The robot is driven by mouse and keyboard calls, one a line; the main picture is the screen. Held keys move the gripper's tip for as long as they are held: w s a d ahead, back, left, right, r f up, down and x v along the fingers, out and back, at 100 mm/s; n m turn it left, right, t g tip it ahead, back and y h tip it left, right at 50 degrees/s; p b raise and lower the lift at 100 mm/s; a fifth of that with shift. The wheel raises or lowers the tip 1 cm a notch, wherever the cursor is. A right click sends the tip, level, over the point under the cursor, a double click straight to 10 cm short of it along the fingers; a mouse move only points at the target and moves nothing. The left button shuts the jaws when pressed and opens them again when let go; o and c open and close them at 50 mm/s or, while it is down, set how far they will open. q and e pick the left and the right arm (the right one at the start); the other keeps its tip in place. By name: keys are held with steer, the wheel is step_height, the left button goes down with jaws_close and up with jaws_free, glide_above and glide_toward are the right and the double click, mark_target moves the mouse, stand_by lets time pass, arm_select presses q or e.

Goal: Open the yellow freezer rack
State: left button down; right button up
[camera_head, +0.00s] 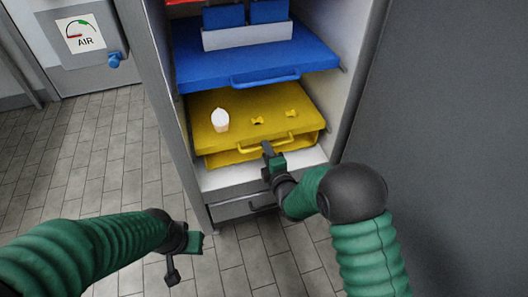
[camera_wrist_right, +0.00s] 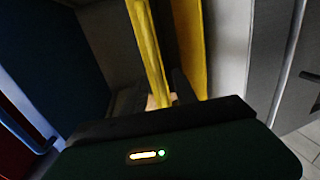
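The yellow freezer rack (camera_head: 243,107) sits in the cabinet below the blue rack, with a yellow handle (camera_head: 262,147) along its front. My right gripper (camera_head: 267,151) is at the middle of this handle. In the right wrist view the yellow handle (camera_wrist_right: 150,50) runs down between the two dark fingers (camera_wrist_right: 157,97), and the yellow rack face (camera_wrist_right: 191,40) is beside it. Whether the fingers press on the handle is not clear. My left gripper (camera_head: 174,272) is low over the floor, away from the rack; its finger opening cannot be made out.
A white cup-like item (camera_head: 220,120) and two small yellow pieces are on the yellow rack. The blue rack (camera_head: 256,62) above carries a white holder (camera_head: 247,36) with blue boxes. A grey drawer (camera_head: 233,208) is below. The tiled floor (camera_head: 85,150) at left is clear.

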steer(key=x, duration=0.3)
steer(key=shift+w+b, duration=0.2)
steer(key=shift+b, duration=0.15)
jaws_close()
steer(key=shift+s+f, duration=0.15)
stand_by(1.0)
